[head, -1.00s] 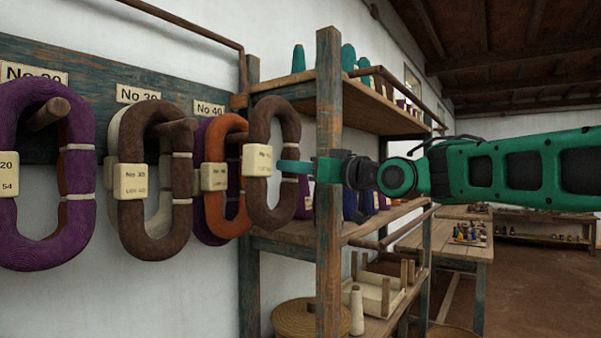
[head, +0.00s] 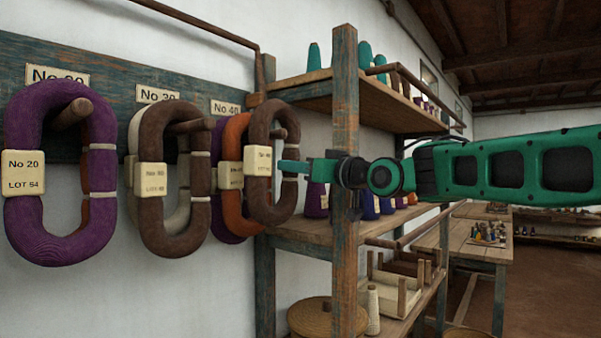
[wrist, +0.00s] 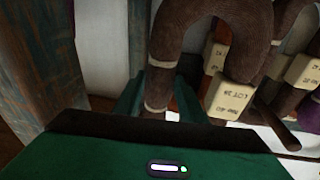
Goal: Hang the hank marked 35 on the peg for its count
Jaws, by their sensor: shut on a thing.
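My gripper (head: 290,166) is shut on the right limb of a brown hank (head: 262,195), which hangs upright with a cream tag (head: 258,161). In the wrist view the held hank (wrist: 185,38) passes between the green fingers (wrist: 160,95). Its upper opening overlaps the peg (head: 280,133) near the No 40 plate (head: 225,107); I cannot tell whether it is around the peg. An orange hank (head: 236,130) and a purple one (head: 221,205) hang behind it.
A purple hank (head: 42,225) hangs on the peg (head: 75,113) under the No 20 plate (head: 57,76). Another brown hank (head: 165,226) and a cream one hang under the No 30 plate (head: 157,94). A shelf post (head: 345,80) stands close by my gripper.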

